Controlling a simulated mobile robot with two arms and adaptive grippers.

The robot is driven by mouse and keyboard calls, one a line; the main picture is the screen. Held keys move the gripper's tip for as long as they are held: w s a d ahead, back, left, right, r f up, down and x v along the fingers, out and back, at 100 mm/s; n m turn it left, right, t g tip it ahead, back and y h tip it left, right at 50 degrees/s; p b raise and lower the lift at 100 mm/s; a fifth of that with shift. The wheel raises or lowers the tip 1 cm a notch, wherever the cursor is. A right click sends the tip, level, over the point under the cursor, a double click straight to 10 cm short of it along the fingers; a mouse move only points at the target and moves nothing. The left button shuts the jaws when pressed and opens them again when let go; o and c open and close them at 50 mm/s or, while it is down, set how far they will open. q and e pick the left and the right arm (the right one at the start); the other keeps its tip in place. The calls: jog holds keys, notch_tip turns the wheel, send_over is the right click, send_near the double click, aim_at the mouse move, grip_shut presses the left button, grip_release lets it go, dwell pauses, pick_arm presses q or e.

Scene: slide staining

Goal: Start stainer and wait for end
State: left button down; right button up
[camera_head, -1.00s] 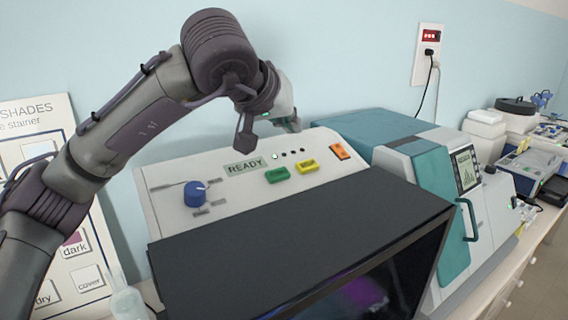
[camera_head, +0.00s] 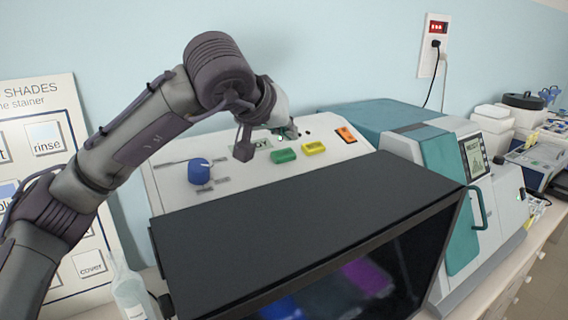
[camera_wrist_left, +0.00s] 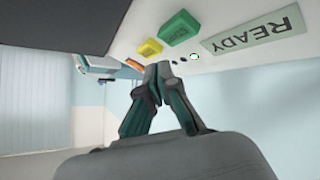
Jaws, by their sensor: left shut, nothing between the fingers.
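The stainer's white sloped panel (camera_head: 235,183) carries a blue knob (camera_head: 199,171), a green button (camera_head: 284,155), a yellow button (camera_head: 314,148) and an orange switch (camera_head: 346,135). My left gripper (camera_head: 290,130) is shut and empty, held at the panel's upper edge behind the buttons. In the wrist view its fingertips (camera_wrist_left: 158,66) are close to the yellow button (camera_wrist_left: 150,48) and below the green button (camera_wrist_left: 180,27). Contact cannot be told. My right gripper is not in view.
A black-topped box with a dark glass front (camera_head: 320,215) stands before the panel. A teal and white machine (camera_head: 440,170) with a screen is to the right. A sign board (camera_head: 85,240) and a bottle (camera_head: 130,290) are at left.

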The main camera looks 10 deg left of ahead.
aim_at(283, 155)
pick_arm(q)
jog(key=shift+w+a+f+b, duration=0.15)
jog(key=shift+f+b, duration=0.05)
jog(key=shift+f, duration=0.25)
jog(key=shift+w+a+f+b, duration=0.1)
jog(key=shift+f+b, duration=0.05)
jog(key=shift+f, duration=0.3)
jog(key=shift+f, duration=0.15)
dwell(0.6)
jog(key=shift+w+a+f+b, duration=0.1)
jog(key=shift+a+f+b, duration=0.05)
jog(key=shift+f+b, duration=0.15)
